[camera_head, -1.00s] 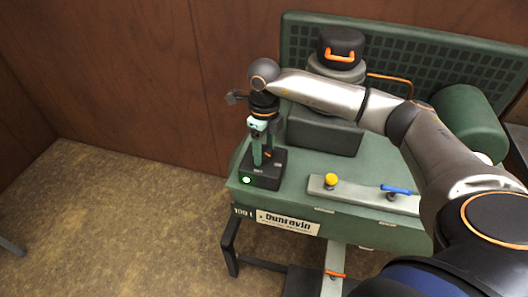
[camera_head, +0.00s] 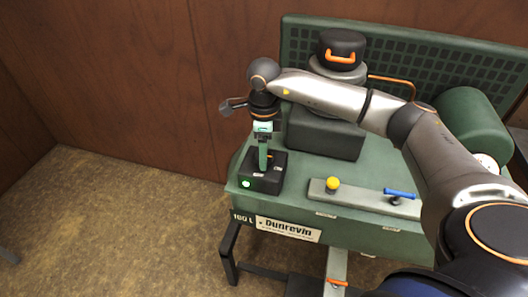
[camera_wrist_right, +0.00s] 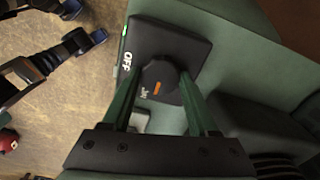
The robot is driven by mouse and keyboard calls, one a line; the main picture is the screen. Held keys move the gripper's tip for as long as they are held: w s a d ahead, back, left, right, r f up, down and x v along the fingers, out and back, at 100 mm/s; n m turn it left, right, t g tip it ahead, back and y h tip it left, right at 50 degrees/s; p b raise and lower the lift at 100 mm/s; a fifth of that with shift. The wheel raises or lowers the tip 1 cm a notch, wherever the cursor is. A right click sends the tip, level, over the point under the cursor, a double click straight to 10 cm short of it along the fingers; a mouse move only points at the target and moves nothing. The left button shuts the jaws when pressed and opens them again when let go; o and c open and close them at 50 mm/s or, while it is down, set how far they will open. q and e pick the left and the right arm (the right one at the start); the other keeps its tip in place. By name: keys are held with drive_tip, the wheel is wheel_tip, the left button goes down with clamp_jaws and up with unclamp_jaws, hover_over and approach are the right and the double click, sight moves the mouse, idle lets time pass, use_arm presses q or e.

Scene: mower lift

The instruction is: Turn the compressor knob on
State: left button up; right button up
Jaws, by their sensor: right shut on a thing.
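The compressor knob (camera_wrist_right: 160,76) is a dark round knob with an orange mark, on a black switch box. The box (camera_head: 259,182) stands on the near left corner of the green compressor (camera_head: 300,205). A white OFF label shows beside the knob in the right wrist view; a smaller label is too blurred to read. A green light (camera_head: 246,184) glows on the box's front. My right gripper (camera_head: 264,163) points down at the box, its green fingers on both sides of the knob, shut on it. My left gripper is not in view.
A yellow knob (camera_head: 332,183) and a blue-handled lever (camera_head: 400,194) sit on a grey plate to the right. A black-capped motor (camera_head: 341,48) with an orange handle stands behind. The wooden wall (camera_head: 110,70) is close behind; the floor at left is mostly clear.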

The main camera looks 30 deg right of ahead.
drive_tip(key=shift+w+r, duration=0.1)
drive_tip(key=o, duration=1.4)
drive_tip(key=shift+c, duration=0.2)
wheel_tip(320, 180, up, 12)
drive_tip(key=shift+r, duration=0.2)
